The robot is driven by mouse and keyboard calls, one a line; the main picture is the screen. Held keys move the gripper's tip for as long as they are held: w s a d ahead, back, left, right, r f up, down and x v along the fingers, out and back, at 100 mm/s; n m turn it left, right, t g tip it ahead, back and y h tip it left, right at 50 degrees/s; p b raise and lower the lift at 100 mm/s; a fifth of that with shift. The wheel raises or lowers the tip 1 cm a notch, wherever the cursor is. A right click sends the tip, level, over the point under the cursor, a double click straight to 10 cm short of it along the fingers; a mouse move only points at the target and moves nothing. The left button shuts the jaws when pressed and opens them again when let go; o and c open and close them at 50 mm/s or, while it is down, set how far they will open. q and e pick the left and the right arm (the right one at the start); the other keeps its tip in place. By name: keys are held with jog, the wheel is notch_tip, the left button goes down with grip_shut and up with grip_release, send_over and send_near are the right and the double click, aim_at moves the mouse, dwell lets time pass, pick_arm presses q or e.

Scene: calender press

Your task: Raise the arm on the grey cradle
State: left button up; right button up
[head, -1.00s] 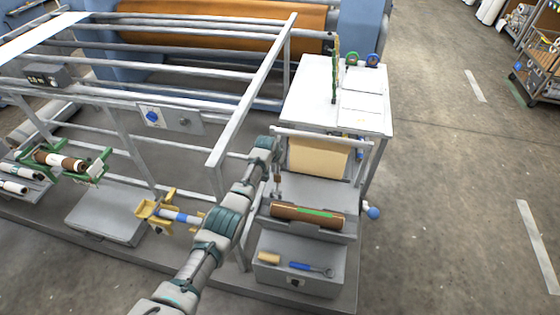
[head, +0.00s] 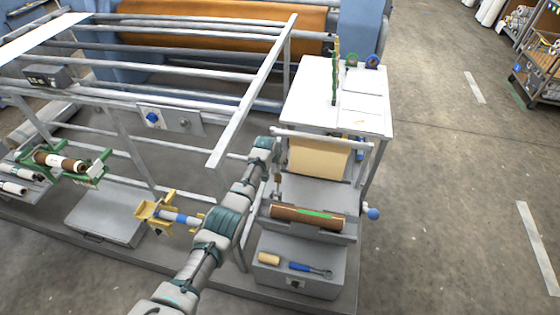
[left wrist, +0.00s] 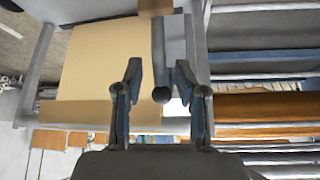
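The grey cradle (head: 330,232) stands at the right end of the frame and carries a brown roll (head: 285,212) with a green stripe. My left arm reaches up to the cradle's left side. In the left wrist view my left gripper (left wrist: 158,80) is open, its two fingers apart. A grey rod with a dark round end (left wrist: 158,60), seemingly the cradle's arm, shows between the fingers, nearer the left one. I cannot tell if they touch. In the head view my forearm and wrist largely hide this spot. My right gripper is not in view.
A cream sheet (head: 318,158) hangs behind the cradle, below a white table (head: 310,95). A grey bin (head: 270,277) with a blue-handled tool lies below. A yellow cradle (head: 148,211) and a green cradle (head: 92,172) stand left. Grey rails run beside my arm.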

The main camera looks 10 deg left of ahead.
pick_arm(q)
jog(key=v, duration=1.1)
jog(key=shift+s+r, duration=0.2)
jog(key=shift+r, duration=0.15)
